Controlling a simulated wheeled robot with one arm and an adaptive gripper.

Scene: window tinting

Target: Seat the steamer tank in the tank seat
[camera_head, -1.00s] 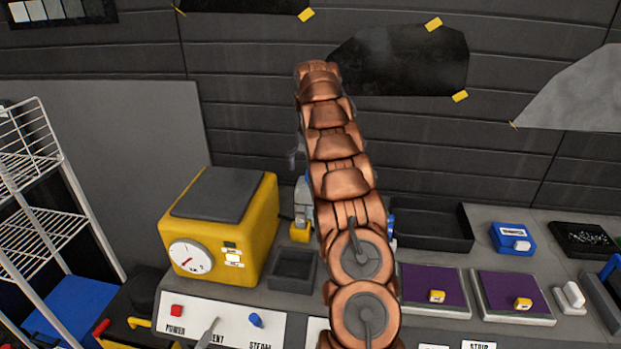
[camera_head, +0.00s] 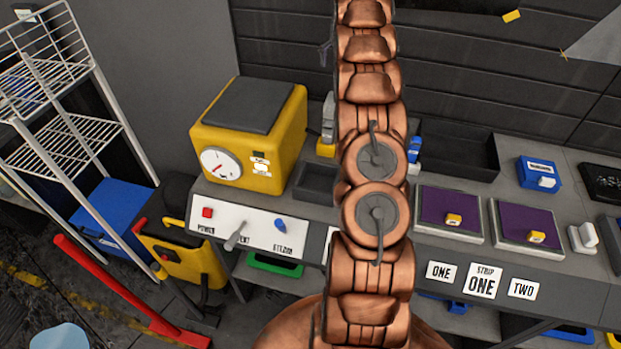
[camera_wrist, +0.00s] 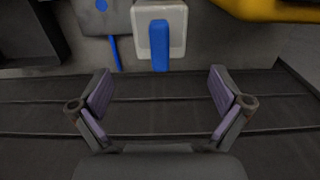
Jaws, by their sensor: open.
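My gripper (camera_wrist: 160,95) is open and empty in the wrist view, its fingers wide apart over the dark plank wall. A pale block with a blue handle (camera_wrist: 159,45) lies beyond the fingertips, apart from them; it may be the steamer tank, but I cannot tell surely. In the head view, a blue and white piece (camera_head: 414,150) peeks out right of my arm. A yellow machine with a dial (camera_head: 250,135) stands on the bench. A small dark open tray (camera_head: 316,184) sits beside it. I cannot tell which thing is the tank seat. My arm hides the bench between.
A large dark tray (camera_head: 485,160) lies at the back of the bench. Two purple pads (camera_head: 435,205) lie in front, each with a yellow block on it. A blue box (camera_head: 540,172) is at right. A wire rack (camera_head: 60,90) and a red bar (camera_head: 120,290) are at left.

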